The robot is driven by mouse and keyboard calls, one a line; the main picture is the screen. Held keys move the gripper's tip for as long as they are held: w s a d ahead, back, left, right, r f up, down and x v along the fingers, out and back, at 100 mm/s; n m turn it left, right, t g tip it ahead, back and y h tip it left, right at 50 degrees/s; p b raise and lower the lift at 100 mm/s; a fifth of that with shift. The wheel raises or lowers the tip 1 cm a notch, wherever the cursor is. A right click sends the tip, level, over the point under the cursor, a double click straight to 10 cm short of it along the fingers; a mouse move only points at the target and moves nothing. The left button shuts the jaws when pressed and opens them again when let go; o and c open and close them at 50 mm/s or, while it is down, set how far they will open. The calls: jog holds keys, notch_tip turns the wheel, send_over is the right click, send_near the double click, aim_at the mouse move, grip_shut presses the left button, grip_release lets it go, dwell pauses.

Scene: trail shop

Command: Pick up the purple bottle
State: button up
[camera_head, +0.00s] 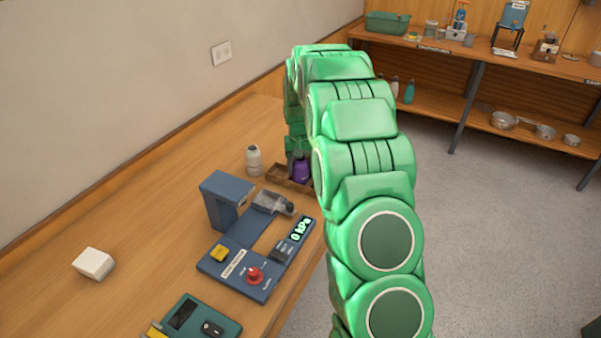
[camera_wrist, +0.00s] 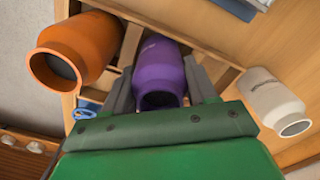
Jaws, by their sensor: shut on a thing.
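The purple bottle (camera_wrist: 160,72) is between the two grey fingers of my gripper (camera_wrist: 161,92) in the wrist view, with its open mouth toward the camera. The fingers are shut on its sides. In the head view the purple bottle (camera_head: 302,172) shows low beside my green arm, at a wooden divided tray (camera_head: 276,176). My arm hides part of the bottle and tray. I cannot tell whether the bottle's base touches the tray.
An orange bottle (camera_wrist: 78,48) is left of the purple one and a white bottle (camera_wrist: 272,98) is right of it. A blue pressure device (camera_head: 232,262) and a white block (camera_head: 94,263) are on the table. Shelves (camera_head: 480,60) stand at the back.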

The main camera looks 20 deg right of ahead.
jog(key=c, duration=0.3)
jog(key=shift+c, duration=0.2)
jog(key=shift+r, duration=0.1)
